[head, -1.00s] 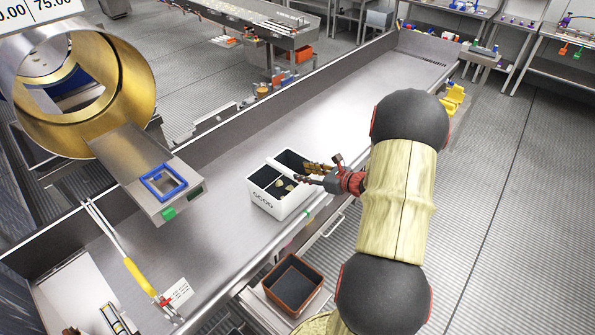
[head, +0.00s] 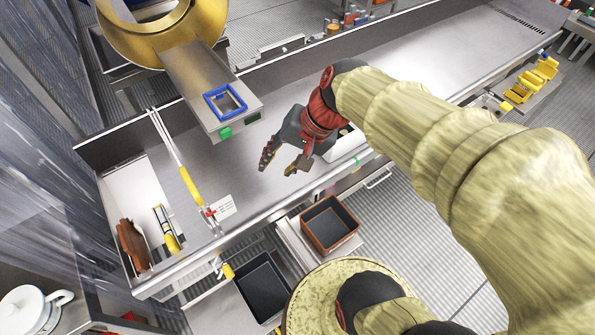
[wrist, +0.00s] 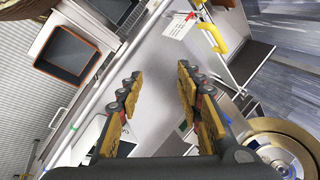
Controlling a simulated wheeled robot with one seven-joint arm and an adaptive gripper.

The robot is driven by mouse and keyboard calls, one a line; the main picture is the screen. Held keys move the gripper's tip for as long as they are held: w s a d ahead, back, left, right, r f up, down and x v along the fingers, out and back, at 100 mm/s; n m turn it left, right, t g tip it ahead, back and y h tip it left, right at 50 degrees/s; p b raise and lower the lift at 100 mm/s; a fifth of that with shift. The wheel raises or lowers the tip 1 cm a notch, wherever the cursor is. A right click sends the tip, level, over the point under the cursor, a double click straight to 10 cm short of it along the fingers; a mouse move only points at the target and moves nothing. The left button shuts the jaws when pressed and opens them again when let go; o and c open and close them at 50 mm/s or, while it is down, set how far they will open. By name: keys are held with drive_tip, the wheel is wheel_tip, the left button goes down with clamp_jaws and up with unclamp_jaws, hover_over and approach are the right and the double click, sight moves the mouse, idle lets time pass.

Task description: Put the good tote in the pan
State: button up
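The white tote (head: 348,148), which bore the label GOOD in the earlier head view, stands on the steel bench. A white edge with a dark inside, apparently the tote, shows low in the wrist view (wrist: 90,132). My gripper (head: 278,168) points down over the bench, to the left of the tote. In the wrist view its fingers (wrist: 160,72) are apart with nothing between them. A brown-rimmed dark tray (head: 330,224) sits below the bench front; I cannot tell whether it is the pan.
A brass drum (head: 165,35) with a steel chute and blue square frame (head: 225,101) overhangs the bench at the back left. A yellow-handled tool (head: 190,188) lies left. A black bin (head: 263,288) is below the front edge. The bench's right part is clear.

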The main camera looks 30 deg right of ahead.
drive_tip(key=s+r+n+t+h, duration=0.1)
drive_tip(key=s+r+n+h, duration=0.2)
drive_tip(key=s+n, duration=0.4)
drive_tip(key=shift+d+r+n+t+h, duration=0.3)
drive_tip(key=shift+r+n, duration=0.2)
drive_tip(key=shift+r, duration=0.2)
drive_tip(key=shift+f, duration=0.15)
